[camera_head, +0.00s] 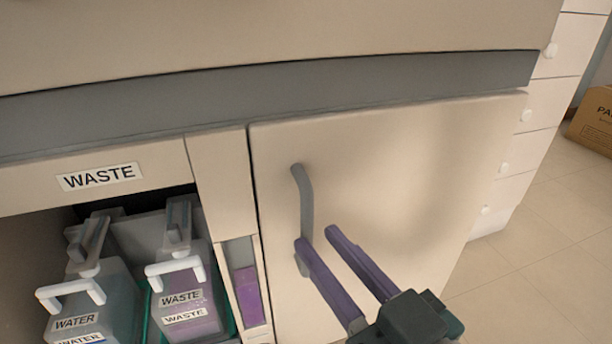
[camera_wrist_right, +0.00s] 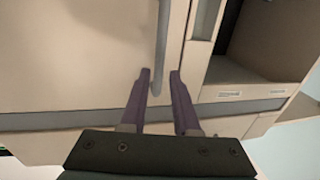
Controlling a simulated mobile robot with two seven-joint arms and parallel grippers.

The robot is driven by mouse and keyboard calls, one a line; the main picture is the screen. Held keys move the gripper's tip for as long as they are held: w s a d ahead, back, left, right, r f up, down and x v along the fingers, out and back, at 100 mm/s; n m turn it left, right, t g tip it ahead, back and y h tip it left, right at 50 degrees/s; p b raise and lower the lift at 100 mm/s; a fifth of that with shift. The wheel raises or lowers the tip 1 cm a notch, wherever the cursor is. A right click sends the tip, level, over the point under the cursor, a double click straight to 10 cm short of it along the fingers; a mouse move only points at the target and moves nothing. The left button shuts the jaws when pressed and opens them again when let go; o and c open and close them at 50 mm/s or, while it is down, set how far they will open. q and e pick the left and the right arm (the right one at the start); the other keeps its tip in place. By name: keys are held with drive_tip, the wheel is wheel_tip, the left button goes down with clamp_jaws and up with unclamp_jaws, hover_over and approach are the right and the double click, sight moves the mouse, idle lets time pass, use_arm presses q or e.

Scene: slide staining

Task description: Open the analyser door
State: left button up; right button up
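The analyser door (camera_head: 400,160) is a beige panel and looks closed; it also fills the upper left of the right wrist view (camera_wrist_right: 70,60). Its grey vertical handle (camera_head: 305,198) is near the door's left edge. My right gripper (camera_head: 316,237) is open, its two purple fingers apart at the handle. In the head view one finger covers part of the handle's lower half. In the right wrist view the handle (camera_wrist_right: 161,45) lines up between the fingertips (camera_wrist_right: 160,74). I cannot tell whether the fingers reach around it or touch it. My left gripper is not in view.
Left of the door, an open bay holds a water container (camera_head: 105,298) and a waste container (camera_head: 190,296) with white handles. A purple level window (camera_head: 247,297) lies between bay and door. Drawers (camera_head: 515,155) and a cardboard box (camera_head: 594,120) stand right; the floor (camera_head: 520,275) there is clear.

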sight(310, 229)
drive_tip(key=b+x, duration=0.1)
drive_tip(key=x, duration=0.3)
drive_tip(key=shift+f+b, duration=0.15)
drive_tip(key=shift+b, duration=0.15)
drive_tip(key=shift+w+a, duration=0.15)
drive_tip(key=shift+w, duration=0.2)
drive_tip(key=shift+c, duration=0.4)
clamp_jaws()
idle(0.4)
